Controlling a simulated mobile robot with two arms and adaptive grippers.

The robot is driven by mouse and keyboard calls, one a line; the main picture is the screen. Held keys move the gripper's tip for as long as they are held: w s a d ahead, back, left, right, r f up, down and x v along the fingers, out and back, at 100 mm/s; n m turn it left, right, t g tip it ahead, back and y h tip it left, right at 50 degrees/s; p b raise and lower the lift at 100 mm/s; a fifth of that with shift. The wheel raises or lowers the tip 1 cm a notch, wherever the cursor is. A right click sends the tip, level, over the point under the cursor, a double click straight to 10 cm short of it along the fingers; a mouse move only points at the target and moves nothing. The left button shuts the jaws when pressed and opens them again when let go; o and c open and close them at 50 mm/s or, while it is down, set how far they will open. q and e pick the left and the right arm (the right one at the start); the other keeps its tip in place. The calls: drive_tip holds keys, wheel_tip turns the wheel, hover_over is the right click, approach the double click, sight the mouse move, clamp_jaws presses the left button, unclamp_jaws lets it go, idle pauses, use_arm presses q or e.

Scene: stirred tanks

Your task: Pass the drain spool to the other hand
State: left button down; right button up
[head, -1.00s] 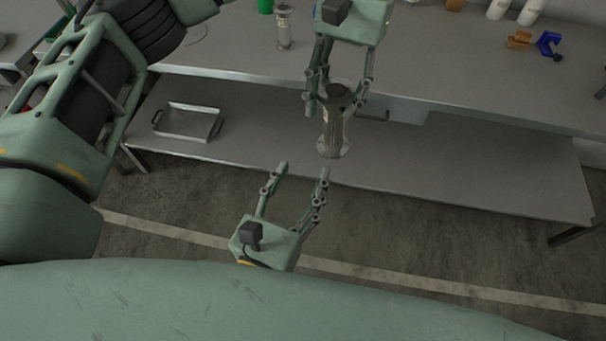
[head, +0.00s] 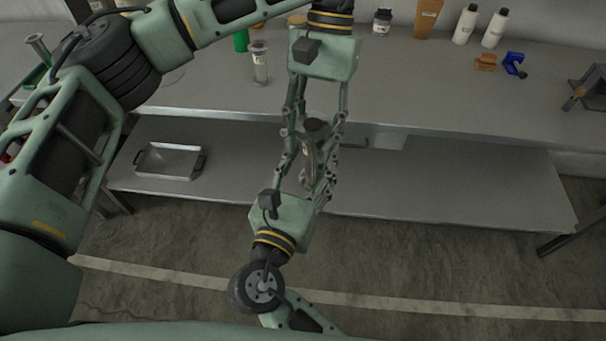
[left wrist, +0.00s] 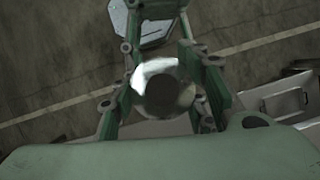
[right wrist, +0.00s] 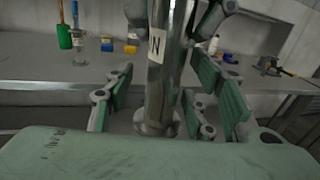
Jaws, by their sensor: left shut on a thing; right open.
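The drain spool (head: 311,150) is a shiny metal tube with flanged ends, held upright in front of the bench. My left gripper (head: 312,132), above, is shut on its upper part. In the left wrist view the spool (left wrist: 168,92) shows end-on, with a dark round top and bright rim. My right gripper (head: 306,168) is open below, its fingers on either side of the spool's lower part. In the right wrist view the spool (right wrist: 158,85) stands between the spread fingers, its lower flange near the palm. A white label with a letter N faces that camera.
A metal tray (head: 170,160) lies on the lower shelf. Floor in front is clear.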

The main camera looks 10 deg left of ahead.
drive_tip(key=shift+w+d, duration=0.1)
drive_tip(key=shift+w, duration=0.2)
drive_tip(key=shift+c, duration=0.5)
drive_tip(key=c, duration=1.1)
use_arm(q)
drive_tip(key=c, duration=1.4)
unclamp_jaws()
drive_tip(key=shift+d, duration=0.1)
use_arm(e)
clamp_jaws()
use_arm(q)
drive_tip(key=o, duration=0.5)
